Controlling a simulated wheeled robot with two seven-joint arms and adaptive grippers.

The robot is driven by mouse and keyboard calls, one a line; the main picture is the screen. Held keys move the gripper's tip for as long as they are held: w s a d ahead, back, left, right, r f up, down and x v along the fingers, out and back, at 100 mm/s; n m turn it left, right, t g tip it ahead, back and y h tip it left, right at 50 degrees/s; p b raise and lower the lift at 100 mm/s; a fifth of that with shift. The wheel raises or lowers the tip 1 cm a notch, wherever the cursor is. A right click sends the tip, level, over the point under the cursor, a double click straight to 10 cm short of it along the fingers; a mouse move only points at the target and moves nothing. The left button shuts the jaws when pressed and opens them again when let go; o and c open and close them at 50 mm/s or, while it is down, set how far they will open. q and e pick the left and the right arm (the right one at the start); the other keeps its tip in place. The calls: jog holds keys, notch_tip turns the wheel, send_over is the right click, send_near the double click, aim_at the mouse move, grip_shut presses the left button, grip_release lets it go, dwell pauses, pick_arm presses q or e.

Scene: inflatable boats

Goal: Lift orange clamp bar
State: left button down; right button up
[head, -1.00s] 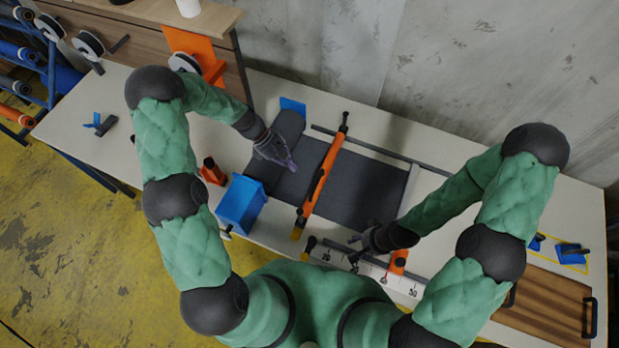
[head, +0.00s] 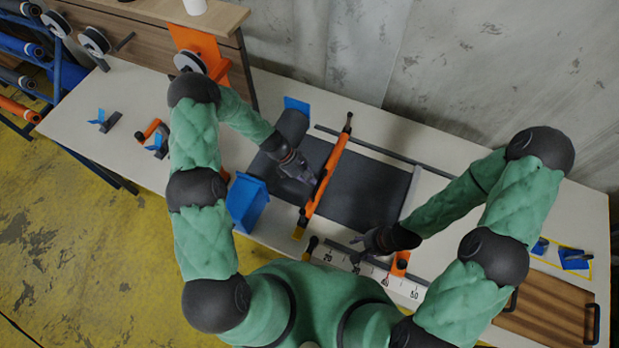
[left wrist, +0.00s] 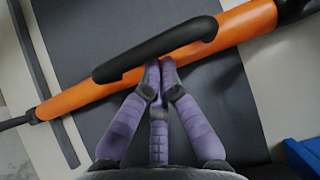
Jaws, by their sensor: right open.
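The orange clamp bar (head: 333,165) lies across the dark sheet on the table. In the left wrist view, the bar (left wrist: 245,22) runs diagonally, with a long black handle (left wrist: 150,52) along it. My left gripper (head: 312,182) is at the middle of the bar, on its left side. In the left wrist view, the fingertips of my left gripper (left wrist: 161,72) are close together at the handle's lower edge; whether they grip it is unclear. My right gripper (head: 357,250) is open and empty near the front edge, right of the bar's near end.
A blue bin (head: 246,203) stands left of the bar at the front edge. A dark roll (head: 287,130) lies behind my left gripper. A wooden board (head: 550,308) lies at the right.

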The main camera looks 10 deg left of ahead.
pick_arm(q)
notch_tip(320, 180, up, 8)
jog(key=p, duration=0.3)
jog(key=shift+f+p, duration=0.15)
jog(key=shift+p, duration=0.25)
pick_arm(e)
notch_tip(320, 180, up, 4)
jog(key=shift+f, duration=0.1)
